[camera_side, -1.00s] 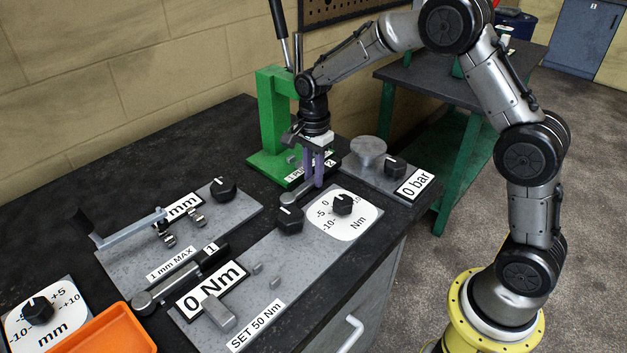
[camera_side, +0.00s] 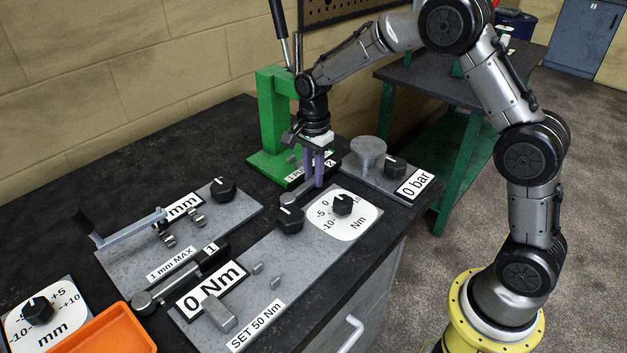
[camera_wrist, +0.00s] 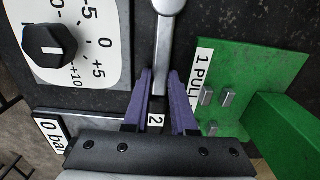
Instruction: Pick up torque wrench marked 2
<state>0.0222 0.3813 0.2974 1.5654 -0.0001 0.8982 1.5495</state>
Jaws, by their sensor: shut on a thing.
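The torque wrench marked 2 (camera_wrist: 164,50) is a grey metal bar with a round head and a dark handle. Its white tag with a 2 (camera_wrist: 155,121) shows between the purple fingers in the wrist view. In the side view the wrench (camera_side: 297,197) lies on the dark bench between the green press and the Nm dial. My gripper (camera_side: 315,183) points down over it with its purple fingers shut on the wrench. In the wrist view my gripper (camera_wrist: 160,85) has one finger on each side of the bar.
A green press (camera_side: 272,115) stands behind the wrench. A round Nm dial (camera_side: 343,228) and a 0 bar plate (camera_side: 414,184) lie close by. Another wrench marked 1 (camera_side: 180,278) lies at the left front. An orange tray (camera_side: 105,335) sits at the front left corner.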

